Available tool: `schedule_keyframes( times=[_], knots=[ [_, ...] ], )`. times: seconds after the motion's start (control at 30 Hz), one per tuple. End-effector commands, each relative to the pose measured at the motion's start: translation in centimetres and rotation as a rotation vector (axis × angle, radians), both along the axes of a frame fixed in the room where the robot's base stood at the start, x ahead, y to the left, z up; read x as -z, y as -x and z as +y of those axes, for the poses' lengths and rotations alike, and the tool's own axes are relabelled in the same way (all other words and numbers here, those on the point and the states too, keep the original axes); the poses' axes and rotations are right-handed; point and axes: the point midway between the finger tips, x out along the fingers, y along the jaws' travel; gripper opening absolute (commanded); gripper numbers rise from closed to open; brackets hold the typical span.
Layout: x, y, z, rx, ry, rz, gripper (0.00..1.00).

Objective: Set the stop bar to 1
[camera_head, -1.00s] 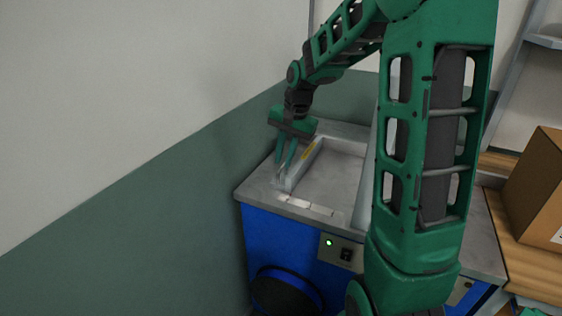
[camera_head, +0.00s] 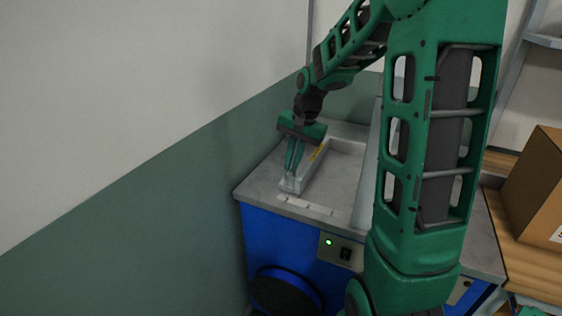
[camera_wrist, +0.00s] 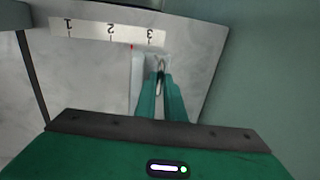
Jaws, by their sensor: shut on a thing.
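The stop bar is a pale grey bar (camera_head: 312,168) with a yellow label, lying along the left part of the machine's top; its near end shows in the wrist view (camera_wrist: 137,85). The white scale strip (camera_wrist: 90,29) reads 1, 2, 3, upside down there. A small red mark at the bar's end is between 2 and 3. My gripper (camera_head: 291,178) is at the bar's near end, its green fingers (camera_wrist: 161,72) close together and shut on a small metal part beside the bar. The fingers hide most of that part. The strip (camera_head: 305,204) is too small to read in the head view.
The grey recessed top (camera_head: 340,180) of the blue machine (camera_head: 290,243) is clear to the right of the bar. A wall (camera_head: 150,190) is close on the left. A cardboard box (camera_head: 535,195) stands on a wooden table at the right.

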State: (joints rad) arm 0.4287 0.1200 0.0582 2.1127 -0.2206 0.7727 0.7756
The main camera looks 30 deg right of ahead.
Motion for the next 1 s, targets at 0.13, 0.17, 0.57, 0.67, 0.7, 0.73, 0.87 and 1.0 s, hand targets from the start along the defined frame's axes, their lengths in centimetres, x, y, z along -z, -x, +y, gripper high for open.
schedule_keyframes(
  times=[0.13,0.17,0.57,0.67,0.7,0.73,0.87,1.0],
  knots=[
    [-0.1,1.5,-1.1,0.004,0.0,-0.001,0.0],
    [-0.1,1.5,-1.1,0.003,0.001,-0.002,0.0],
    [-0.1,1.4,-1.1,0.003,0.0,-0.002,0.17],
    [-0.1,1.4,-1.0,0.003,0.0,-0.002,0.17],
    [-0.1,1.4,-1.1,0.003,0.0,-0.002,0.17],
    [-0.2,1.4,-1.1,0.003,0.0,-0.002,0.17],
    [-1.3,1.6,-1.2,0.004,0.0,-0.004,0.17],
    [-3.6,1.9,-1.5,0.004,0.002,-0.006,0.17]
  ],
)
